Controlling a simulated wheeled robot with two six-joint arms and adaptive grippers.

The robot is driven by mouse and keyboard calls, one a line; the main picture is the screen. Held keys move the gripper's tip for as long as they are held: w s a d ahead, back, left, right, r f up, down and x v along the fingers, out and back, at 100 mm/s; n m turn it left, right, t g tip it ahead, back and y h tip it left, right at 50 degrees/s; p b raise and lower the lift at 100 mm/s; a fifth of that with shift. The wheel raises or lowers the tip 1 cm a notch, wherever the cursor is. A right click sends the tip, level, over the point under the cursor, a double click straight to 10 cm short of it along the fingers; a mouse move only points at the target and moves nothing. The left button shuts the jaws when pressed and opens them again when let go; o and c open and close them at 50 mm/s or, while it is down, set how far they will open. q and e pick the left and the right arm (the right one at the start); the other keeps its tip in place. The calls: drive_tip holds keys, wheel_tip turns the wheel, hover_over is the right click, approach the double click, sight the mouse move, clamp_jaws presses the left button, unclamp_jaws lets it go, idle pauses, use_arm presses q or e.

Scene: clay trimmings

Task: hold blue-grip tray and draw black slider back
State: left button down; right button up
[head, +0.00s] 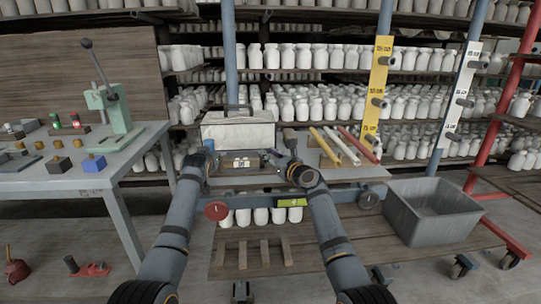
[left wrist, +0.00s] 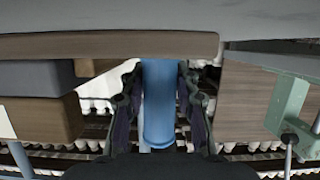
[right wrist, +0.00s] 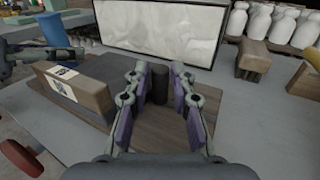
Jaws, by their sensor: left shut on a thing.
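The tray (right wrist: 52,98) is a wooden board bearing a brown block with a pale label. Its blue grip (left wrist: 160,100) stands between the fingers of my left gripper (left wrist: 158,82), which is shut on it; the grip also shows at the upper left of the right wrist view (right wrist: 53,30). The black slider (right wrist: 158,86) is a short upright dark cylinder. My right gripper (right wrist: 158,72) is open, with one finger on each side of the slider and a small gap visible. In the head view my right gripper (head: 283,160) is at the tray's right end.
A box with a pale marbled panel (right wrist: 175,25) stands close behind the tray. Yellow, white and red bars (head: 343,146) lie on the table to the right. A grey bin (head: 432,210) stands at the right. A bench with a green press (head: 108,105) is at the left.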

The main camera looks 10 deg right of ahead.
use_arm(q)
drive_tip(key=shift+f, duration=0.3)
use_arm(e)
clamp_jaws()
drive_tip(key=d, duration=0.4)
drive_tip(key=shift+d, duration=0.1)
use_arm(q)
drive_tip(key=shift+a, duration=0.1)
use_arm(e)
drive_tip(key=shift+d, duration=0.2)
drive_tip(key=o, duration=0.5)
unclamp_jaws()
drive_tip(key=shift+d, duration=0.15)
drive_tip(key=shift+o, duration=0.3)
drive_tip(key=v, duration=1.2)
